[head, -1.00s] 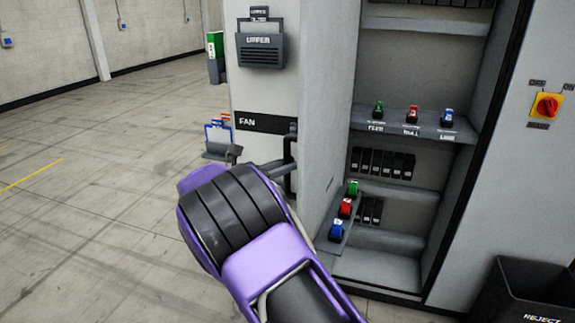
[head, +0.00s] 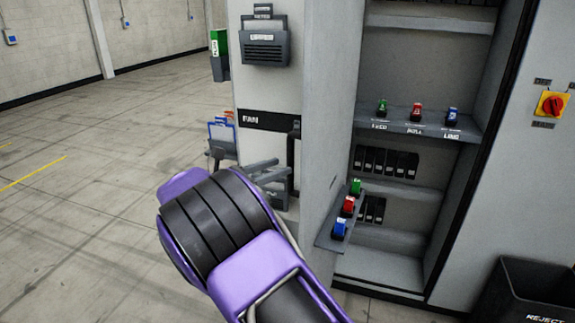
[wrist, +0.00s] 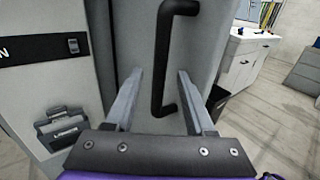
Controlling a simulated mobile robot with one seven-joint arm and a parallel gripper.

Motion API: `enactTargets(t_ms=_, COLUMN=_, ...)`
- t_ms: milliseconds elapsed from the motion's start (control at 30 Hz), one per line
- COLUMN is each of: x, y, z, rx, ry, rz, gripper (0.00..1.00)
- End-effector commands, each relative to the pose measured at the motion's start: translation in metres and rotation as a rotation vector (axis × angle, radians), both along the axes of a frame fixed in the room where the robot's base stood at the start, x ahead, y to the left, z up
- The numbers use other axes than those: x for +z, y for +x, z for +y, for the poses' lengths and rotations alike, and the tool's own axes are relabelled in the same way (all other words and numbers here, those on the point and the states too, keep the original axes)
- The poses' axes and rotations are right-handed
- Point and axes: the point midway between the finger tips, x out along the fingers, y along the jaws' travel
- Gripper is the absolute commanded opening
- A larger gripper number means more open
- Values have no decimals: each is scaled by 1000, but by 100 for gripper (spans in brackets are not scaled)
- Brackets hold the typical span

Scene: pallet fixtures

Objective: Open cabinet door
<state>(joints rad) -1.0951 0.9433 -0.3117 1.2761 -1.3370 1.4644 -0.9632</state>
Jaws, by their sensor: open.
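The grey cabinet (head: 375,22) stands open at its front in the head view, with its shelves showing. A grey door panel (head: 328,110) stands out at the left of the opening. A black bar handle (head: 293,165) shows at its left side, partly behind my gripper (head: 264,172). In the wrist view, the upright handle (wrist: 161,60) lies between the two finger lines of my gripper (wrist: 160,95). The fingers are apart, one on each side of the handle. I cannot tell whether either finger touches it. My wrist hides the lower door area in the head view.
A side panel bears a black FAN strip (head: 268,121) and a grey box (head: 264,48). Green, red and blue switches (head: 348,206) sit low by the opening. A dark REJECT bin (head: 530,290) stands at the right. The floor (head: 90,180) on the left is clear.

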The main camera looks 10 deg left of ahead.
Motion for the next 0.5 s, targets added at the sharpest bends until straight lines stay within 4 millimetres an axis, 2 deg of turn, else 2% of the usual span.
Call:
enactTargets(t_ms=33, x=-1, y=-10, z=10, rx=5, ry=1, rz=1, gripper=55)
enactTargets(t_ms=300, x=-1, y=-60, z=53, rx=4, ry=1, rz=1, gripper=55)
enactTargets(t_ms=500, x=-1, y=-86, z=74, rx=3, ry=-1, rz=2, gripper=55)
